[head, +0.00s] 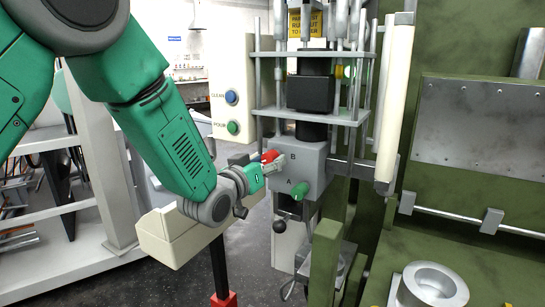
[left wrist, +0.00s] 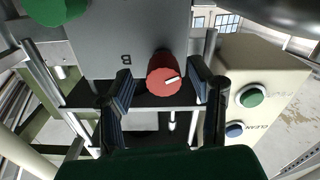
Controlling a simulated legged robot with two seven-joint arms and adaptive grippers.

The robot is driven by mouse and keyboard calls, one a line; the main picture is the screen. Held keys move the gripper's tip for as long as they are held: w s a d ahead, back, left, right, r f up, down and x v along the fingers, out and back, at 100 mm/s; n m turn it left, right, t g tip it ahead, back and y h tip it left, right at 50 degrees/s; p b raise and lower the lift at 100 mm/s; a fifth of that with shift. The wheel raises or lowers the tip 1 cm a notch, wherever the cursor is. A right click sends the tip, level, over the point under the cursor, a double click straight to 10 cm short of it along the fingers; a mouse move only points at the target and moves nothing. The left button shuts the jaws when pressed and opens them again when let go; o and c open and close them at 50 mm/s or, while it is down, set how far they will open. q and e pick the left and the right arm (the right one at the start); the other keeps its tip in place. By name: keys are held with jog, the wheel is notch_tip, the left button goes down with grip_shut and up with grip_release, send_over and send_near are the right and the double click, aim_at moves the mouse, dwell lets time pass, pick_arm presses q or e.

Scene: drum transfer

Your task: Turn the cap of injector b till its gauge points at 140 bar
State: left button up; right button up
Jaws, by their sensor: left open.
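The red cap of injector B (head: 270,156) sticks out of the grey block (head: 312,160) beside the letter B. In the left wrist view the red cap (left wrist: 165,74) shows a white pointer mark, aimed right and slightly up. My left gripper (head: 274,165) is at the cap. In the left wrist view its open fingers (left wrist: 161,86) stand on either side of the cap; whether they touch it I cannot tell. I can read no gauge pressure. My right gripper is out of view.
A cream panel with a blue button (head: 231,97) and a green button (head: 233,128) stands behind. A cream box (head: 180,235) on a post is below my left arm. Metal rods surround the injector block. Green machinery (head: 450,245) fills the right.

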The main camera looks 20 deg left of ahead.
pick_arm(q)
jog(key=shift+w+a+f, duration=0.1)
jog(key=shift+w+a, duration=0.15)
jog(key=shift+w, duration=0.6)
jog(key=shift+d, duration=0.25)
jog(key=shift+c, duration=0.8)
jog(key=shift+d, duration=0.15)
grip_shut()
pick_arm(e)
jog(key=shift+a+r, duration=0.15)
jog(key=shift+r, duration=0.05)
pick_arm(q)
jog(key=shift+n, duration=0.4)
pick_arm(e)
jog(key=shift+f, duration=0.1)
pick_arm(q)
jog(key=n+b, duration=0.1)
jog(key=n, duration=0.3)
jog(key=n+b, duration=0.2)
jog(key=n, duration=0.4)
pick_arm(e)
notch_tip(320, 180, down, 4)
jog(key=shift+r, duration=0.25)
pick_arm(q)
jog(key=shift+n+b, duration=0.3)
jog(key=shift+b, duration=0.05)
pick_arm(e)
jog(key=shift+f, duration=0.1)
